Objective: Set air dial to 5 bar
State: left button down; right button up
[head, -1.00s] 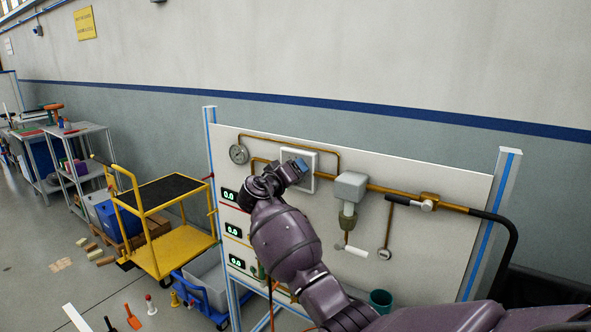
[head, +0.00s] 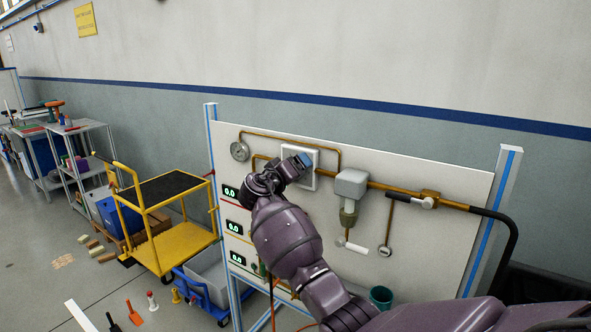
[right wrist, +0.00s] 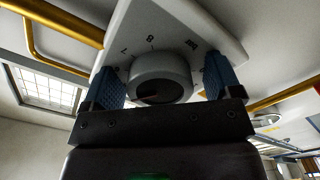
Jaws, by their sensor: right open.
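The air dial is a round grey knob (right wrist: 160,70) on a white square plate (right wrist: 205,22) with dark marks around it. In the head view the plate (head: 315,160) is on the white panel, and my right gripper and arm hide the knob. My right gripper (head: 303,161) is at the plate. In the right wrist view its two blue fingers (right wrist: 162,82) are apart, one on each side of the knob, with gaps showing. The marks are too unclear to read the setting. My left gripper is not in view.
The panel (head: 450,220) carries brass pipes, a round gauge (head: 239,151), a grey valve box (head: 351,184) and several displays (head: 231,192) reading 0.0. A yellow cart (head: 165,225) and a blue trolley (head: 200,285) stand to the left. Small tools lie on the floor.

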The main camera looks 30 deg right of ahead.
jog(key=v, duration=1)
jog(key=shift+s+a+b, duration=0.2)
jog(key=shift+a+b, duration=0.15)
jog(key=shift+b, duration=0.1)
jog(key=shift+f, duration=0.1)
